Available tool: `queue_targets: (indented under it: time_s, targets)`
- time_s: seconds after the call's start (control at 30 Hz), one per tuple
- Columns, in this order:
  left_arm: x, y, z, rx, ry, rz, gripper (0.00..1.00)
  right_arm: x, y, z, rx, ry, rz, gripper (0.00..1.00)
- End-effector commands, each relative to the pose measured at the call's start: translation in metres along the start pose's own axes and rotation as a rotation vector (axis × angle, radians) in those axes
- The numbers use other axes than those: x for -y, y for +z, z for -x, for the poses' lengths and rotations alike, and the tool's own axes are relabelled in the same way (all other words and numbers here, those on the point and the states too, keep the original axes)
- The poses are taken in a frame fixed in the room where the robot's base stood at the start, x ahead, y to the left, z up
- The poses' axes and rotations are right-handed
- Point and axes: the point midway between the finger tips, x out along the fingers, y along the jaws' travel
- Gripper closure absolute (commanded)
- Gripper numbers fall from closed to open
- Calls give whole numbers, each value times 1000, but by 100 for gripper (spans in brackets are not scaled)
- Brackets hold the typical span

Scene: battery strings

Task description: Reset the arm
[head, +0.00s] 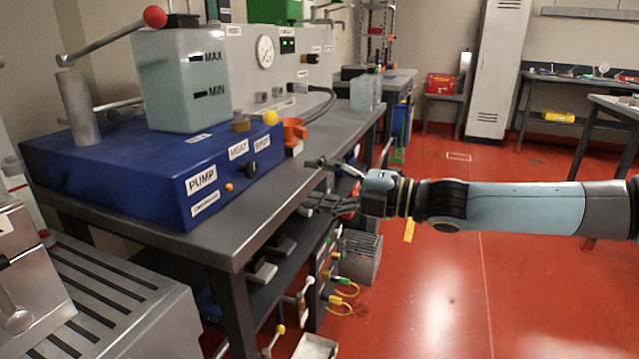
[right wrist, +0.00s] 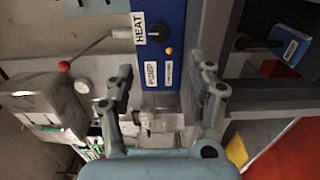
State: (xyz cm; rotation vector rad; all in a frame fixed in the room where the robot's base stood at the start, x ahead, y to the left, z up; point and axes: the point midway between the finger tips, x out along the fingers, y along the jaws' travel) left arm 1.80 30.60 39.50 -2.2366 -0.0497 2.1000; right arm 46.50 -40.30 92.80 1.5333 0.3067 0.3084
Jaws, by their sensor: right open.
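My right arm (head: 520,205) reaches in from the right in the head view, stretched nearly level over the red floor. Its gripper (head: 318,182) is at the front edge of the grey bench (head: 290,190), with its fingers pointing left. The right gripper is open and empty; its two fingers also show spread apart in the right wrist view (right wrist: 160,90). The blue pump unit (head: 120,185) stands on the bench to the left of the gripper, apart from it. My left gripper is not in view.
A translucent tank (head: 185,85) and a red-knobbed lever (head: 154,17) stand on the blue unit. The red floor (head: 470,290) is open on the right.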

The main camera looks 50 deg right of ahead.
Motion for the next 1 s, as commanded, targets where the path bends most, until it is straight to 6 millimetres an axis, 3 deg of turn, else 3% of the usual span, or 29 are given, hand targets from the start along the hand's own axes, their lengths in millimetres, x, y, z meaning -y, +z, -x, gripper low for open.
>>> queue_targets:
  time_s: [0.57,0.67,0.77,0.87,0.9,1.0]
  targets:
    - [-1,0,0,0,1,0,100,0,0,0,2,4,-4,44]
    - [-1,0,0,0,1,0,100,8,-4,0,28,20,-45,44]
    - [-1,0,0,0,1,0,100,57,8,12,135,-13,-132,44]
    - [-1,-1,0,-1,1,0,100,131,18,34,273,-102,-264,44]
    - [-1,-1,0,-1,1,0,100,163,18,46,331,-146,-330,44]
    - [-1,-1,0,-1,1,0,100,241,7,78,466,-256,-497,44]
